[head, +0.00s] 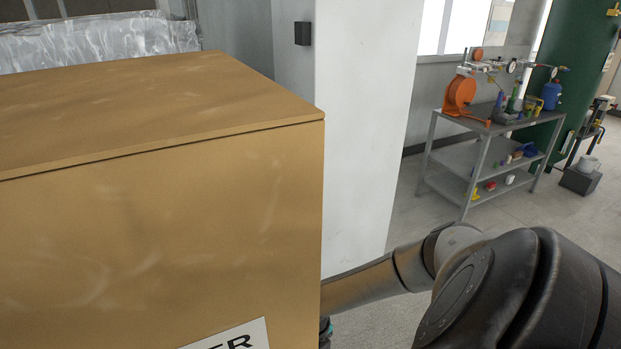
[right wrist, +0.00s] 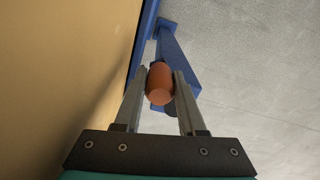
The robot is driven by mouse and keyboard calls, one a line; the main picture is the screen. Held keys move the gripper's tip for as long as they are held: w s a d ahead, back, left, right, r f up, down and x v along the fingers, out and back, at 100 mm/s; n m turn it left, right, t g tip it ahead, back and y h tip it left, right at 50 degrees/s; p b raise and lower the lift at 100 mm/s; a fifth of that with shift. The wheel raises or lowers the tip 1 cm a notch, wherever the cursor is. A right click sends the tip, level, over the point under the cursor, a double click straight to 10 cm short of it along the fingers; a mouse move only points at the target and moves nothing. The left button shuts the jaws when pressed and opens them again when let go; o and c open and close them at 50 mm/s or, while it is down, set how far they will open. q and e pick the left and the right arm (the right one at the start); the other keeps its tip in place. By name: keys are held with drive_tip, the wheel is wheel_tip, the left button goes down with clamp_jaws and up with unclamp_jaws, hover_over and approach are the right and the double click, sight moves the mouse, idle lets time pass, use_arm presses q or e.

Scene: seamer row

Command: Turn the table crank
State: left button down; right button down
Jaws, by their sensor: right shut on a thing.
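The crank shows in the right wrist view as a blue arm (right wrist: 178,55) with an orange-red knob (right wrist: 160,84). My right gripper (right wrist: 160,80) is shut on the knob, with one finger on each side of it. The crank sits beside a tan panel (right wrist: 60,70). In the head view, my right arm reaches from the lower right behind the edge of a large tan cabinet (head: 160,220). The cabinet hides the crank and nearly all of the right gripper there. My left gripper is not in view.
A white pillar (head: 362,120) stands behind the cabinet. A grey shelf cart (head: 480,150) with an orange reel (head: 460,95) and several small items stands at the back right, beside a green column (head: 578,70). The floor (head: 415,215) between pillar and cart is clear.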

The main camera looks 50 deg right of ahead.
drive_tip(key=c, duration=0.5)
unclamp_jaws()
wheel_tip(320, 180, up, 15)
drive_tip(key=p, duration=0.1)
drive_tip(key=shift+r+p, duration=0.15)
drive_tip(key=shift+p, duration=0.25)
